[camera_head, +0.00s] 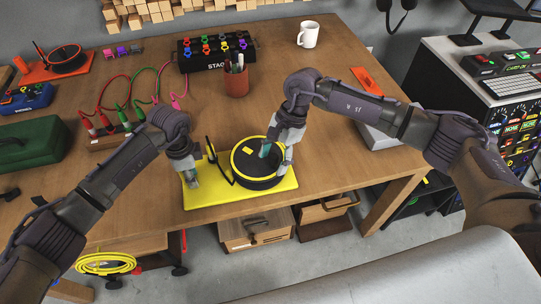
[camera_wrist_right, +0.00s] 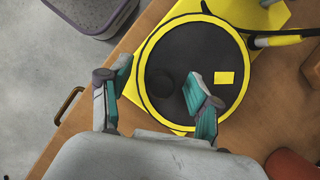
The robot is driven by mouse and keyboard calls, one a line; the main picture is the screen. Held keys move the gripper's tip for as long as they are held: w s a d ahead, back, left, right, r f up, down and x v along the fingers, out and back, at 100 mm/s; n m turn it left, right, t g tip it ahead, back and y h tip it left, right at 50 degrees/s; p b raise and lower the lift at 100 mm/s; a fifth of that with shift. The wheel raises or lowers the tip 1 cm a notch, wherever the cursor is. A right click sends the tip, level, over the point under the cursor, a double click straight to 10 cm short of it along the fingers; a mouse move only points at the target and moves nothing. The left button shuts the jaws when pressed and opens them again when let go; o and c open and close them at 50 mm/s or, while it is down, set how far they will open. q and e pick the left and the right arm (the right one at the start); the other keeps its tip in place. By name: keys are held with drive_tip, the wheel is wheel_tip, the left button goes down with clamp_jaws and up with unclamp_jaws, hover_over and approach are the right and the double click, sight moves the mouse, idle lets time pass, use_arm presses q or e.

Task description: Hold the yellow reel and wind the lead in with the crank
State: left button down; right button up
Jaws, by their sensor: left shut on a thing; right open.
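The yellow reel has a flat yellow base (camera_head: 215,196) at the table's front edge and a black drum with a yellow rim (camera_head: 236,165). My left gripper (camera_head: 191,180) is shut on the left end of the base. My right gripper (camera_head: 277,154) is open over the drum's right side. In the right wrist view, the open fingers (camera_wrist_right: 162,92) stand either side of a dark round knob (camera_wrist_right: 164,85), apparently the crank handle, on the black drum face.
A green case (camera_head: 35,143) lies at left. Bare tabletop lies behind the reel.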

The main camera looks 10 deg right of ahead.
drive_tip(key=shift+r, duration=3.55)
use_arm(q)
drive_tip(key=c, duration=0.7)
unclamp_jaws()
drive_tip(key=shift+r, duration=0.1)
